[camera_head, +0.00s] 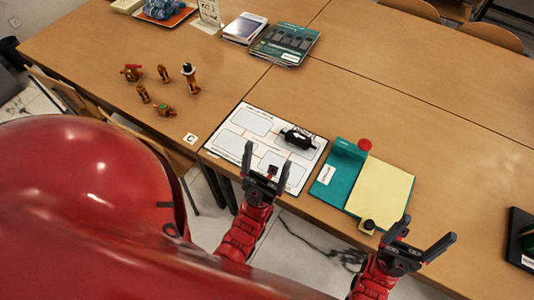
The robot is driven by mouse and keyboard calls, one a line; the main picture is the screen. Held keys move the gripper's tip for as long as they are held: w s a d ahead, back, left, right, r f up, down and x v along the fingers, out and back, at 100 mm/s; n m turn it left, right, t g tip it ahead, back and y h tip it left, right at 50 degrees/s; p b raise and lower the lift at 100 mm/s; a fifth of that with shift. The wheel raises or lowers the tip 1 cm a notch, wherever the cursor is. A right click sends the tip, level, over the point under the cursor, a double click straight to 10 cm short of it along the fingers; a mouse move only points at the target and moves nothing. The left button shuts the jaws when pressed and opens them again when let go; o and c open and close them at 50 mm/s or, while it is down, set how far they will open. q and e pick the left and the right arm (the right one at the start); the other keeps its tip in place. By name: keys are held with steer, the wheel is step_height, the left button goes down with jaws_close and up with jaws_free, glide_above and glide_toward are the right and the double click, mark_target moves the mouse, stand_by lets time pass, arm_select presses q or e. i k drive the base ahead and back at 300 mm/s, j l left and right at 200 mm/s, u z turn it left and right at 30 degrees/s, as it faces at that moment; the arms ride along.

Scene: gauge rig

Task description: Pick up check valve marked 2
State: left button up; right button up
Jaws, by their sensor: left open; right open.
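Several small brass fittings stand or lie in a loose group at the left of the table. They are a piece with a red part (131,73), a small upright one (164,74), a taller one with a dark and white top (189,76), another small one (143,93) and a piece with a green part (165,110). I cannot read any number on them, so I cannot tell which is check valve 2. My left gripper (267,164) is open and empty over the near edge of the white sheet.
A white sheet with outlined boxes (231,138) holds a black object (297,138). Right of it are a teal stand (326,188) and yellow pad (382,188). Books (286,44) and an orange tray (165,19) lie farther back. A card marked C (190,138) sits near the front edge.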

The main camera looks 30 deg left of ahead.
mark_target(140, 88)
steer(key=u, duration=1.9)
